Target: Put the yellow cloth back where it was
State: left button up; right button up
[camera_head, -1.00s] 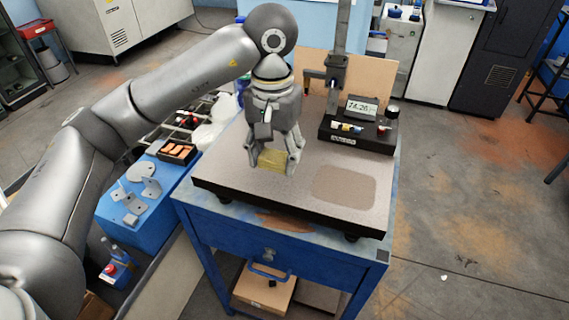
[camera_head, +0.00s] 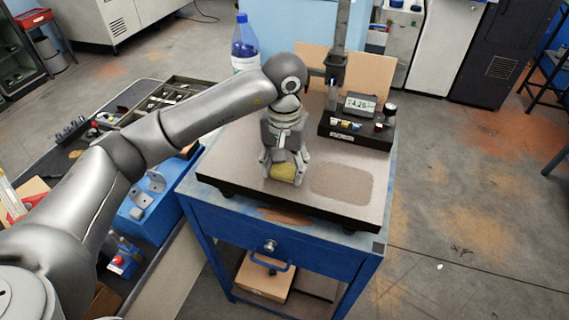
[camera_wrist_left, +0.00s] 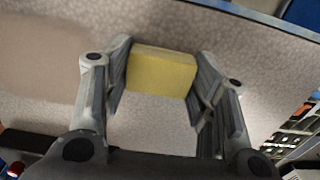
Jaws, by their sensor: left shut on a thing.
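The yellow cloth (camera_head: 283,173) looks like a folded yellow block. My left gripper (camera_head: 284,176) is shut on it, low over the left part of the granite plate (camera_head: 235,160). In the left wrist view the cloth (camera_wrist_left: 161,73) sits between the two fingers of the gripper (camera_wrist_left: 162,85), with the speckled plate behind it. I cannot tell whether the cloth touches the plate. A darker rounded patch (camera_head: 342,184) marks the plate to the right of the gripper. My right gripper is not in view.
A gauge stand with a digital display (camera_head: 359,104) stands at the plate's back right. A blue bottle (camera_head: 244,45) is behind my arm. A parts tray (camera_head: 178,90) and a blue box with metal brackets (camera_head: 150,205) are at the left. The plate's front right is clear.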

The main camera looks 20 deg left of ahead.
aim_at(284, 168)
pick_arm(q)
jog(key=shift+f, duration=0.2)
jog(key=o, duration=0.9)
jog(key=shift+r, duration=0.15)
jog(key=shift+r+p, duration=0.2)
jog(key=shift+p, duration=0.1)
notch_tip(284, 168, up, 4)
jog(key=b, duration=0.2)
jog(key=shift+b, duration=0.35)
notch_tip(284, 168, up, 8)
jog(key=b, duration=0.1)
jog(key=shift+f, duration=0.1)
